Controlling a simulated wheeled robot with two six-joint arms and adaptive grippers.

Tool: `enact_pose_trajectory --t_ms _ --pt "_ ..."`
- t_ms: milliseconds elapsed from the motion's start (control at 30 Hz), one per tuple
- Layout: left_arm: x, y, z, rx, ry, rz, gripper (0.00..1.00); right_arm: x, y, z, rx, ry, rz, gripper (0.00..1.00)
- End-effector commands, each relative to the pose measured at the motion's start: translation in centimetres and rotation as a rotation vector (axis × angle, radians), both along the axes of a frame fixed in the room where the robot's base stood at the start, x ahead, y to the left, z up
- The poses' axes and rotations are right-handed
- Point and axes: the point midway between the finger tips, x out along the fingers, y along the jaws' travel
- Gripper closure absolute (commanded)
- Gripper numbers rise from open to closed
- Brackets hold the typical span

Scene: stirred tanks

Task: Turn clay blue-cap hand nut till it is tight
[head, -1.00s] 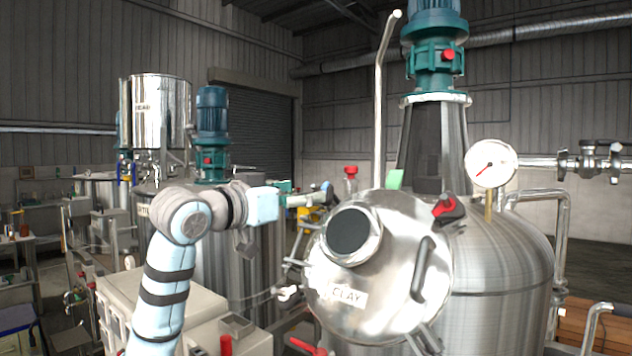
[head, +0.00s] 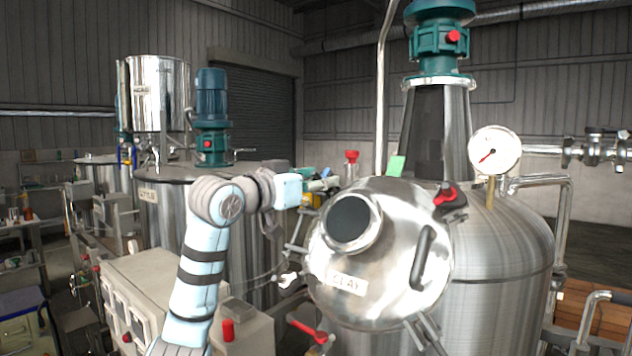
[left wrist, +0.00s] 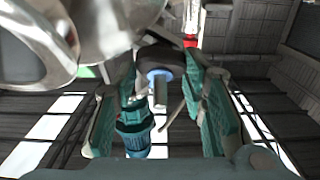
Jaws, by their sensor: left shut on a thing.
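The clay tank (head: 500,255) has a round steel lid (head: 395,285) with a CLAY label and a sight port, standing tilted toward me. My left gripper (head: 326,185) is at the lid's upper left edge. In the left wrist view its teal fingers (left wrist: 160,92) stand on either side of the blue-cap hand nut (left wrist: 158,75), shut on it. A grey threaded-looking stub shows below the blue cap. In the head view the nut is mostly hidden by the gripper. My right gripper is not in view.
A red-handled clamp (head: 447,196) sits at the lid's upper right, another red handle (head: 305,329) at lower left. A pressure gauge (head: 494,149) and pipes stand right. A red-topped fitting (head: 351,160) rises just behind the gripper. A second tank (head: 160,220) stands behind my arm.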

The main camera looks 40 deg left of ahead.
Motion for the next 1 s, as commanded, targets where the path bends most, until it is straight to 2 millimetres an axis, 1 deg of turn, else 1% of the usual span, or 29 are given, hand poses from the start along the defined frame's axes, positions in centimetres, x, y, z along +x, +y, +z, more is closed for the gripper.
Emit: enact_pose_trajectory --t_ms 167,367,600,1000 --pt "0.0 0.2 0.0 0.023 0.001 -0.014 0.9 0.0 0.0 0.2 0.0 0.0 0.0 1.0" --pt "0.0 0.3 0.0 0.098 0.005 -0.06 0.9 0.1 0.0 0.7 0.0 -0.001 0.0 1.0" --pt "0.0 0.6 0.1 0.257 0.007 -0.159 0.9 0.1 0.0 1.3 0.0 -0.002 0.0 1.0" --pt "0.1 0.8 0.3 0.576 0.009 -0.362 0.9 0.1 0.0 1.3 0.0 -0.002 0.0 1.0"
